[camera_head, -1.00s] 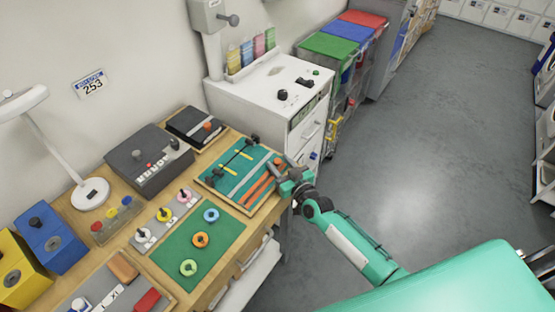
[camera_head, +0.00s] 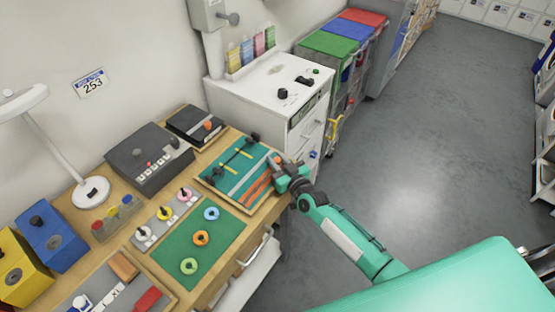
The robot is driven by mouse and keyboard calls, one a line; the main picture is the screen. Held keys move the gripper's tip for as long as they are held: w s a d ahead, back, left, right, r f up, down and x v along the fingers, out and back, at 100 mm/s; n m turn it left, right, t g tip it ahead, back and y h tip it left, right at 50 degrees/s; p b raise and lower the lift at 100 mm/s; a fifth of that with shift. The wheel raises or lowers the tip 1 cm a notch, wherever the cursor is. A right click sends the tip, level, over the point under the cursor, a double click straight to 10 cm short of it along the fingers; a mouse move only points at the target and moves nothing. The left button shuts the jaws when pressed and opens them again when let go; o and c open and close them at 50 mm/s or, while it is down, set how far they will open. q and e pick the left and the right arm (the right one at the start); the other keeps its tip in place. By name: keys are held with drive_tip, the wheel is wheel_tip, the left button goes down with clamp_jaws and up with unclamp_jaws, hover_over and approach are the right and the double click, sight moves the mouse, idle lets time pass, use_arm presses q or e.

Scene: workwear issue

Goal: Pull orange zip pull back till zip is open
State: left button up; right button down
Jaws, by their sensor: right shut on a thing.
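A teal board (camera_head: 216,180) in a wooden frame lies on the bench, with a grey strip, yellow-tabbed dark bars and two orange bands (camera_head: 259,183) on it. The bands look slightly bowed. My right gripper (camera_head: 278,168) is over the board's right end, at the far end of the orange bands. It is shut on the orange zip pull (camera_head: 278,160), of which only a small orange bit shows beside the fingers. The gripper hides the zip around the pull, so how far the zip is open cannot be told. My left gripper is not in view.
A green mat (camera_head: 180,250) with coloured rings lies nearer on the bench. A dark grey box (camera_head: 135,165) and a lamp (camera_head: 91,193) stand left. A white cabinet (camera_head: 255,93) stands behind the board. Open floor lies right.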

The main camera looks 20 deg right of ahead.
sight(249, 200)
drive_tip(key=s+a+p, duration=0.1)
drive_tip(key=s+a, duration=0.2)
drive_tip(key=s+a+p, duration=0.2)
drive_tip(key=s+a, duration=0.1)
drive_tip(key=a, duration=0.1)
drive_tip(key=s+a+p, duration=0.2)
drive_tip(key=s+a, duration=0.1)
drive_tip(key=a, duration=0.1)
drive_tip(key=shift+a, duration=0.15)
drive_tip(key=shift+s+a, duration=0.2)
drive_tip(key=shift+a, duration=0.15)
drive_tip(key=shift+f, duration=0.1)
drive_tip(key=c, duration=1.3)
unclamp_jaws()
drive_tip(key=shift+a, duration=0.1)
drive_tip(key=shift+o, duration=0.2)
drive_tip(key=shift+s, duration=0.1)
drive_tip(key=shift+s, duration=0.2)
drive_tip(key=b+v, duration=0.3)
drive_tip(key=v, duration=1)
drive_tip(key=shift+s+b, duration=0.15)
drive_tip(key=shift+b, duration=0.15)
